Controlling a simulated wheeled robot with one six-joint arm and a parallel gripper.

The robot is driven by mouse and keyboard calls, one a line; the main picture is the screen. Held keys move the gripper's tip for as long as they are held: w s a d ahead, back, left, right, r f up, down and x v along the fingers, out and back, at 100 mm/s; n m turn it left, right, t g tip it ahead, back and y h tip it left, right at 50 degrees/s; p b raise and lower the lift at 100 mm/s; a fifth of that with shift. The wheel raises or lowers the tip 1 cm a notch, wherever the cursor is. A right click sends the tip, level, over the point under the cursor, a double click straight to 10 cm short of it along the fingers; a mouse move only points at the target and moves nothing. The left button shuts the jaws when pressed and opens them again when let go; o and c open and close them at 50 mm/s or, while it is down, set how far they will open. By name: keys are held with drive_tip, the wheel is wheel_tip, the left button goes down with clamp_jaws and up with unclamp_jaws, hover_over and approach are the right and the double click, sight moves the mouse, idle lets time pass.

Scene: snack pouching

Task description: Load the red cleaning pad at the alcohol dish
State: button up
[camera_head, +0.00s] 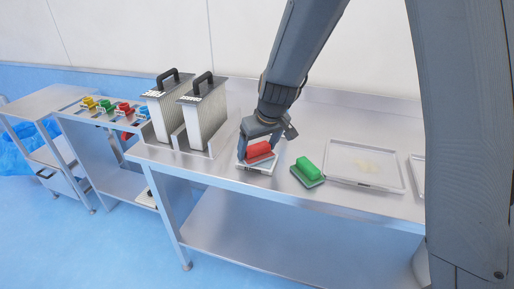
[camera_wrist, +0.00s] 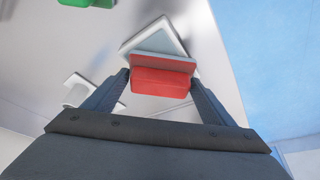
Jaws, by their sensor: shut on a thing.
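The red cleaning pad (camera_head: 258,149) has a red grip on a grey pad base, and my gripper (camera_head: 258,146) is shut on its red part. In the wrist view the red cleaning pad (camera_wrist: 160,80) sits between the two fingers of my gripper (camera_wrist: 160,87). The square white dish (camera_head: 255,169), which looks like the alcohol dish, is directly under the pad. It also shows in the wrist view (camera_wrist: 150,36), partly hidden by the pad. The pad looks slightly tilted over the dish; I cannot tell whether it touches.
A green pad (camera_head: 307,171) lies just right of the dish. Two finned blocks with black handles (camera_head: 205,114) stand at the left. Several coloured pads (camera_head: 107,106) lie on a side table. The bench's front edge is close.

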sight(257, 146)
drive_tip(key=shift+r+p, duration=2.55)
drive_tip(key=shift+r, duration=0.95)
drive_tip(key=shift+a+f, duration=0.1)
